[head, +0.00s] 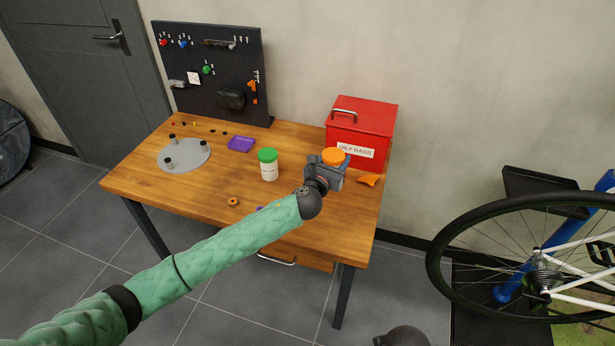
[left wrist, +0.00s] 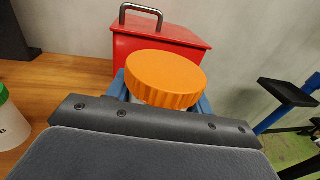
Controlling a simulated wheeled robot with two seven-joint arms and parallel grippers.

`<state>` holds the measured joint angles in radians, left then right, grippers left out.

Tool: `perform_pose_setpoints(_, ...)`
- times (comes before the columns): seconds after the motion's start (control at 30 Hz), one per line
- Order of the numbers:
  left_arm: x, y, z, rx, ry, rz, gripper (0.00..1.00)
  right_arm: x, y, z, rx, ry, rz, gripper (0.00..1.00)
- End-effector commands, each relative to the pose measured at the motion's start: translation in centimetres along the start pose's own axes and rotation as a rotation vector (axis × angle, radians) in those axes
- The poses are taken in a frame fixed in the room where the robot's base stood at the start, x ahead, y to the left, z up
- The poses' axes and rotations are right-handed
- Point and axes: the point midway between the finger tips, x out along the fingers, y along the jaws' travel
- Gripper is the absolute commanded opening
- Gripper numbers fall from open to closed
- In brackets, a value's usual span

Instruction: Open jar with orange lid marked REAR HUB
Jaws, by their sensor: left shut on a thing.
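The jar with the orange lid (head: 334,156) is at the right side of the workbench, in front of the red box. Its ribbed orange lid (left wrist: 166,78) fills the middle of the left wrist view, and a thin strip of pale jar body shows under it. My left gripper (head: 328,172) is shut on the jar below the lid, with a blue finger on each side. The lid sits on the jar. The REAR HUB marking is hidden. I cannot tell whether the jar touches the bench. My right gripper is not in view.
A white jar with a green lid (head: 268,165) stands left of my left gripper. The red OILY RAGS box (head: 362,130) is close behind.

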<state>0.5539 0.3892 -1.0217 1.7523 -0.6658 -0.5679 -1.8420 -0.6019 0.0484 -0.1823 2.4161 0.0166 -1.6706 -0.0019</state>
Motion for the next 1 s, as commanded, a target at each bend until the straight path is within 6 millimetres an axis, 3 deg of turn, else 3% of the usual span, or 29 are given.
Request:
perform_pose_setpoints(0.2, 0.3, 4.2, -2.5, 0.001, 0.002, 0.003, 0.00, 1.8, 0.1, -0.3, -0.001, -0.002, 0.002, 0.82)
perform_pose_setpoints(0.43, 0.6, 7.8, -4.6, 0.000, 0.001, 0.002, 0.00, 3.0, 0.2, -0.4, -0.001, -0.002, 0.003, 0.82)
perform_pose_setpoints(0.67, 0.7, 8.8, -5.7, -0.002, 0.001, 0.001, 0.00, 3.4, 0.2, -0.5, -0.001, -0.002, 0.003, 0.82)
perform_pose_setpoints(1.0, 0.7, 8.8, -9.2, -0.002, 0.001, 0.002, 0.00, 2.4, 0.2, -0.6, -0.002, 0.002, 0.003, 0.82)
